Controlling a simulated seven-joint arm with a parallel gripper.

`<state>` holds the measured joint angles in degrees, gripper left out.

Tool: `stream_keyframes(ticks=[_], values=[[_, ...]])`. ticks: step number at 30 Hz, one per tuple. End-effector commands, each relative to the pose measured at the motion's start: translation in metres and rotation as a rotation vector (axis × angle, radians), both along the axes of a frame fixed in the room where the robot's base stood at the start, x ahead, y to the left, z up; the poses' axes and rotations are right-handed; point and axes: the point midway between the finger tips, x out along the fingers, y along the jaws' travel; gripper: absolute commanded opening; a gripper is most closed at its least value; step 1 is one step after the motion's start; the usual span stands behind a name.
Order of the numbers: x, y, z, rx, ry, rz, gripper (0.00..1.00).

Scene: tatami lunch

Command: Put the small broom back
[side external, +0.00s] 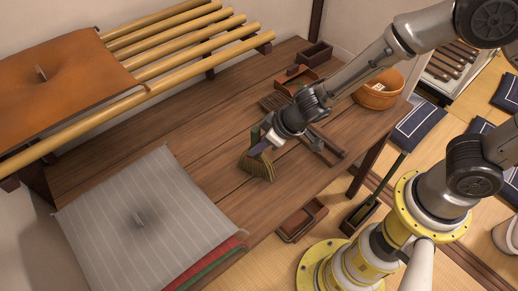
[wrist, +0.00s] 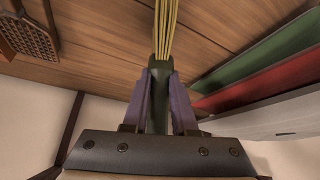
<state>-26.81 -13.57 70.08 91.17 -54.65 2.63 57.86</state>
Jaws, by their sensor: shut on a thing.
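The small broom (side external: 257,167) has straw-yellow bristles and a dark green handle. In the side view it hangs bristles down over the wooden table, right of the grey striped cushion; I cannot tell whether the bristles touch the wood. My gripper (side external: 262,146) is shut on its handle. In the wrist view the purple fingers of my gripper (wrist: 160,98) stand on both sides of the dark green handle, and the bristles of the broom (wrist: 166,28) run to the top edge. The fingers hide part of the handle.
The grey striped cushion (side external: 135,215) lies on red and green ones at the left. Wooden trays (side external: 297,80) and a round tub (side external: 378,95) sit at the back right. An open box (side external: 303,220) lies below the front edge.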

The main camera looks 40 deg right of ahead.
Motion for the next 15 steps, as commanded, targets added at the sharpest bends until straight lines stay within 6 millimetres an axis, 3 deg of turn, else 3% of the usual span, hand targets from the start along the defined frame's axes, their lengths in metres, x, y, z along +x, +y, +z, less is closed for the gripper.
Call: stream_keyframes(ticks=[6,15], values=[[0.000,0.000,-0.018,0.002,-0.002,0.001,0.00],[0.000,0.000,-0.021,0.002,-0.002,0.001,0.00]])
